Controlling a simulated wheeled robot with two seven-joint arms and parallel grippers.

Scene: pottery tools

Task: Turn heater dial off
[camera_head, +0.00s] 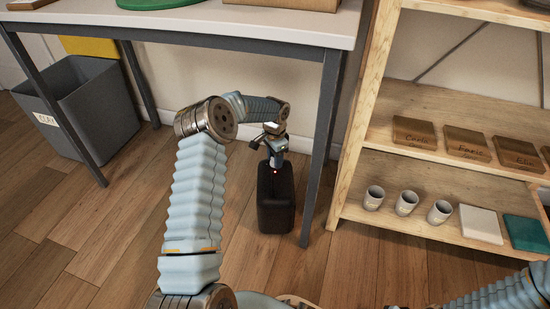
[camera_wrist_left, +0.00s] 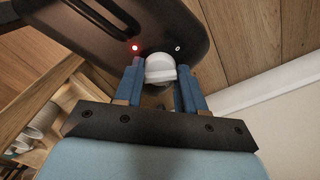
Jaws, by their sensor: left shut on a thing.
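The heater (camera_head: 275,203) is a black upright box on the wood floor under the table. Its dark top also fills the upper part of the left wrist view (camera_wrist_left: 90,65). A red light (camera_wrist_left: 135,47) glows on it. A pale round dial (camera_wrist_left: 160,68) sits on the top near a small white mark. My left gripper (camera_wrist_left: 160,80) is shut on the dial, with a blue finger on each side of it. In the head view the left gripper (camera_head: 276,155) points down at the heater's top. My right gripper is not in view; only part of the right arm shows at lower right.
A white-topped table (camera_head: 230,22) with dark legs stands over the heater, one leg close on its right. A grey clay bin (camera_head: 75,105) stands at left. A wooden shelf (camera_head: 345,150) at right holds cups, boards and tiles.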

